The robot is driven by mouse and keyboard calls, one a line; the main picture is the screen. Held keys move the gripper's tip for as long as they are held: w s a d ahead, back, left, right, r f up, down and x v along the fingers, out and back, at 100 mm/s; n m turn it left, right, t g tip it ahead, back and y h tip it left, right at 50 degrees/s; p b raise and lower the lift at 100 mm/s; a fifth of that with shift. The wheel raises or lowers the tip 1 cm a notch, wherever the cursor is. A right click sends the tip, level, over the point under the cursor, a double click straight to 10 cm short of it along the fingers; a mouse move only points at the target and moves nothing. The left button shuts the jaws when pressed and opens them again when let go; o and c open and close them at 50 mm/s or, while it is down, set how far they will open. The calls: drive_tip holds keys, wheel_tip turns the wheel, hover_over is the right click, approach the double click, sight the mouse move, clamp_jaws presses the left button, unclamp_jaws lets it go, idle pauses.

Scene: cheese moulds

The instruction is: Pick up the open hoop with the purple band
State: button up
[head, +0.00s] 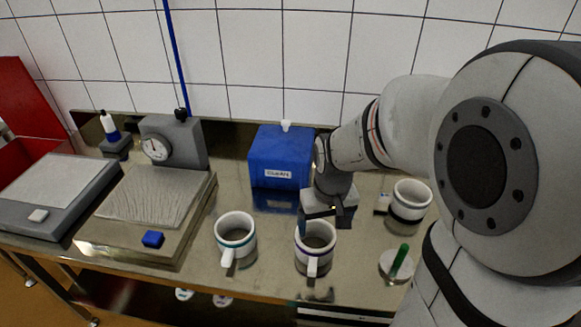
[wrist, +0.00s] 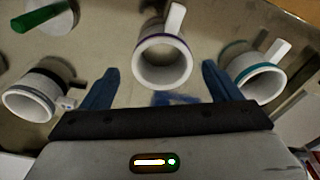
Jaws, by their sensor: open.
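The hoop with the purple band (head: 314,262) is a white, mug-like ring with a side handle, standing upright on the steel bench with its top open. In the wrist view this hoop (wrist: 163,76) is at top centre, its handle pointing up and right. My gripper (head: 322,218) is open and empty, just above and behind the hoop's far rim in the head view. In the wrist view my gripper's blue fingers (wrist: 160,70) are spread to either side of the hoop's near part. I cannot tell its exact height above the rim.
A teal-banded hoop (head: 236,250) stands to the left, a dark-banded one (head: 408,205) to the right. A green-handled disc (head: 397,265) lies front right. A blue box (head: 280,155) stands behind. A press with a dial (head: 170,140) and a tray (head: 150,205) stand left.

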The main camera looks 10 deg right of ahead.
sight(319, 228)
drive_tip(key=o, duration=0.3)
drive_tip(key=shift+g, duration=0.5)
drive_tip(key=w+f, duration=0.2)
drive_tip(key=w+f+p, duration=0.1)
drive_tip(key=w+f, duration=0.1)
drive_tip(key=shift+d+f, duration=0.1)
drive_tip(key=shift+f, duration=0.25)
drive_tip(key=shift+w+f+p, duration=0.1)
drive_tip(key=shift+f+p, duration=0.75)
drive_tip(key=shift+f, duration=3.3)
drive_tip(key=c, duration=0.7)
drive_tip(key=shift+r, duration=0.2)
